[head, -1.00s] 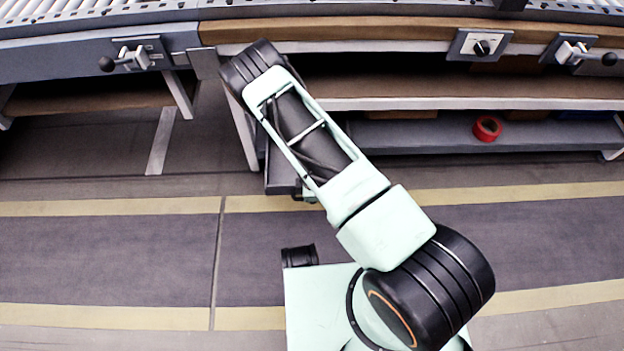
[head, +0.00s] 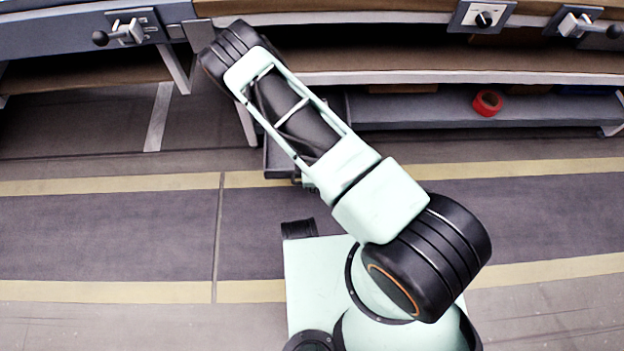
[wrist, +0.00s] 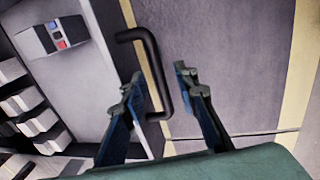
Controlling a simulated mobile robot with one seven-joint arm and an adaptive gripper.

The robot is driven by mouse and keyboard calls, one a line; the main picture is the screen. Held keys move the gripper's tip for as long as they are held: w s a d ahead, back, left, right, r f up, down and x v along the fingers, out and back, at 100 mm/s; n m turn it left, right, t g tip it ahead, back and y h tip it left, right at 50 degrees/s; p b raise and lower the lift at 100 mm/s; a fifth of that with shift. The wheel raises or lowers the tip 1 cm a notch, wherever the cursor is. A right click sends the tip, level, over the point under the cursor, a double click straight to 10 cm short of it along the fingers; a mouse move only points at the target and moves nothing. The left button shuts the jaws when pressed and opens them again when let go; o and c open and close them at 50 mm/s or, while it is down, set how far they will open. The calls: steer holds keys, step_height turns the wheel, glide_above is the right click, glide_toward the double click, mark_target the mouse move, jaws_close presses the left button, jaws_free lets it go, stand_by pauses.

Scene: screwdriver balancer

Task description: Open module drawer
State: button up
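The module drawer (wrist: 78,95) fills the left of the wrist view, with its pale grey inside visible from above. Its black bar handle (wrist: 153,65) stands out from the drawer's front. My gripper (wrist: 162,84) is open, with one finger on each side of the handle's lower part. The handle lies nearer the left finger; I cannot tell whether they touch. In the head view, a dark grey part of the drawer (head: 277,160) sticks out below the bench beside my arm. My arm hides most of the gripper there.
Several white modules (wrist: 40,122) and a grey box with red and blue buttons (wrist: 52,37) lie inside the drawer. A red tape roll (head: 487,102) sits on the lower shelf (head: 420,111) at right. The floor (head: 110,237) in front is clear.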

steer(key=shift+r, duration=0.1)
step_height(320, 180, up, 12)
steer(key=s, duration=0.2)
steer(key=shift+f, duration=0.2)
stand_by(0.3)
stand_by(0.5)
